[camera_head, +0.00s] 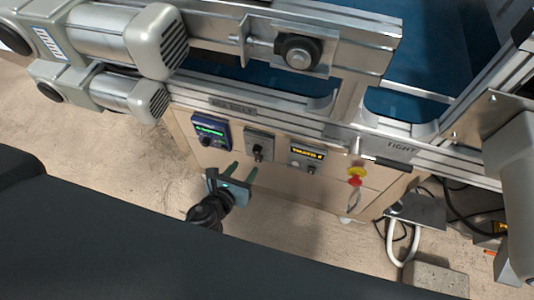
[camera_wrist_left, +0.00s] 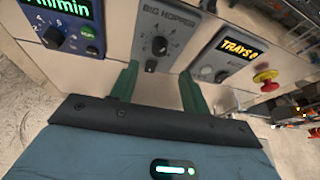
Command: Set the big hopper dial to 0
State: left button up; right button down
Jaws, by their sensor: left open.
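The big hopper dial (camera_wrist_left: 159,46) is a dark knob on a grey panel labelled BIG HOPPER (camera_wrist_left: 168,22) in the left wrist view. A scale surrounds it; its exact setting is too small to read. In the head view the dial (camera_head: 258,155) sits on the middle control panel of the machine's beige front. My left gripper (camera_head: 242,171) is open and empty, just in front of and below the dial. In the left wrist view its two green fingers (camera_wrist_left: 157,78) point at the panel, one toward each side of the dial, apart from it. My right gripper is not in view.
A blue panel (camera_head: 211,132) with a green display and knob is left of the dial. A TRAYS panel (camera_head: 307,156) is right of it. A red and yellow emergency button (camera_head: 356,172) is further right. A metal rail (camera_head: 290,120) runs above the panels.

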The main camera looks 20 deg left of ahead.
aim_at(256, 153)
pick_arm(q)
jog(key=b+x, duration=0.1)
jog(key=x, duration=0.5)
jog(key=shift+f, duration=0.1)
jog(key=shift+w+f+b, duration=0.2)
jog(key=shift+w+b, duration=0.2)
jog(key=shift+w, duration=0.35)
jog(key=c, duration=1)
